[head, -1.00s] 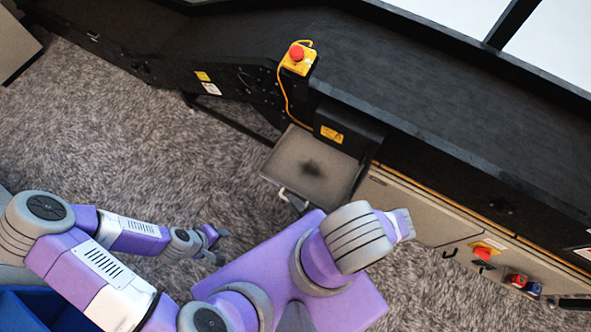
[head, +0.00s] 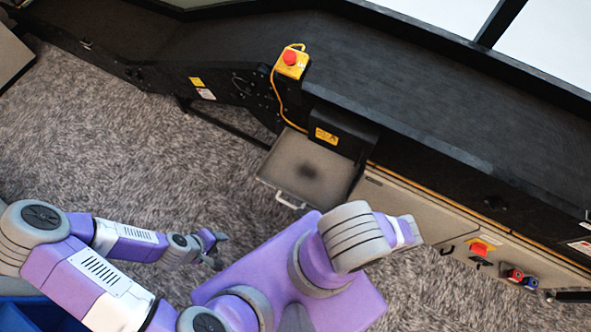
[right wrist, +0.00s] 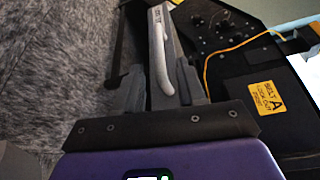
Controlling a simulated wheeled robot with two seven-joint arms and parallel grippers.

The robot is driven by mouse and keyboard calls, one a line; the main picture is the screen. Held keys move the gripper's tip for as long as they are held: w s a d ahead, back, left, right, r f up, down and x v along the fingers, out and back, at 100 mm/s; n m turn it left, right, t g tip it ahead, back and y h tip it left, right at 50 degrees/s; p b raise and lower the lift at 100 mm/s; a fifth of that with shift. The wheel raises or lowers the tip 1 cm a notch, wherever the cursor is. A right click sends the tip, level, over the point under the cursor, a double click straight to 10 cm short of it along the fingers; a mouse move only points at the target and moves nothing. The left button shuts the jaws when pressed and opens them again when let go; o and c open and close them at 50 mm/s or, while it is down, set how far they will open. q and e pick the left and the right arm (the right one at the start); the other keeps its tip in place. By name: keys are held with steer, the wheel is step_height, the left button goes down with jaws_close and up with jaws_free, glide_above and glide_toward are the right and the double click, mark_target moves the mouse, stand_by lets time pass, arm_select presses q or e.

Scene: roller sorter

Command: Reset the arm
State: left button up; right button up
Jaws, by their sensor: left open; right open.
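My left gripper (head: 214,246) is small in the head view, open and empty above the carpet. My right arm reaches across the lower middle, and its grey end, with the right gripper (head: 412,230), lies in front of the machine's beige panels. In the right wrist view the right gripper (right wrist: 160,88) has its fingers apart. A pale curved handle (right wrist: 159,55) shows beyond and between them, with no clear contact. This looks like the handle (head: 290,200) of the grey tray (head: 335,178) in the head view, which is left of the right gripper.
A dark conveyor machine (head: 440,95) runs across the back. It carries a red stop button on a yellow box (head: 291,64) and a yellow lock-out label (right wrist: 268,101). Red and blue controls (head: 515,276) are at the right. Carpet (head: 130,150) is clear at the left.

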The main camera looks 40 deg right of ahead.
steer(key=shift+s, duration=0.55)
